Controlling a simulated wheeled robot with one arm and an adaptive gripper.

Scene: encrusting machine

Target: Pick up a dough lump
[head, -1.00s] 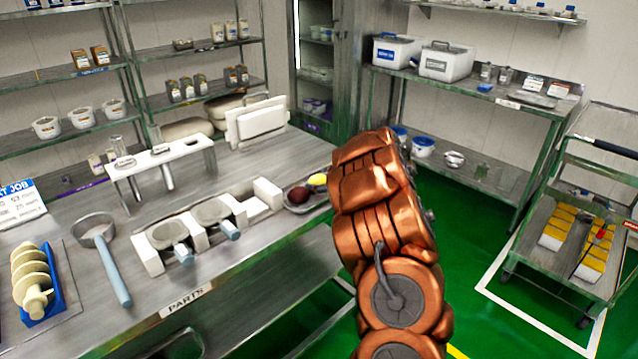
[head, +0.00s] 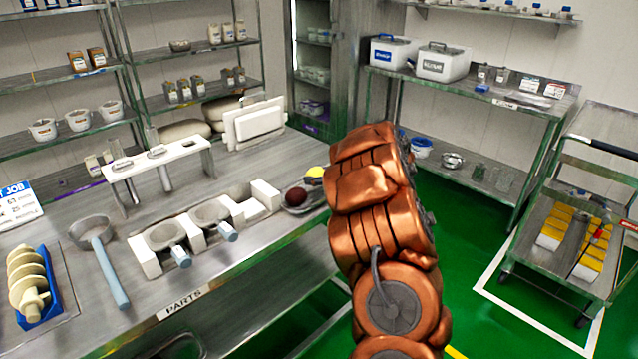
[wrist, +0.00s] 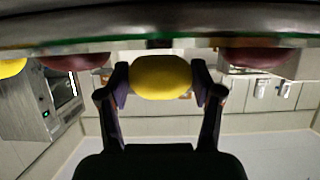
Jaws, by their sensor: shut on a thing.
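A yellow dough lump (wrist: 160,77) sits between the two fingertips of my gripper (wrist: 161,80) in the wrist view, with a finger pressed on each side. In the head view the yellow lump (head: 317,172) shows just left of my copper arm, with a bit of dark gripper below it. Most of the gripper is hidden behind the arm there. A dark red lump (head: 296,197) lies on a metal tray (head: 303,209) at the table's far right corner. The wrist view also shows dark red lumps to the left (wrist: 75,62) and right (wrist: 257,57) and another yellow lump (wrist: 12,66).
White holders with metal cups (head: 168,236) stand left of the tray on the steel table (head: 262,240). White boards (head: 255,122) stand behind it. A trolley (head: 562,275) with yellow-topped blocks is at the right. The green floor between is open.

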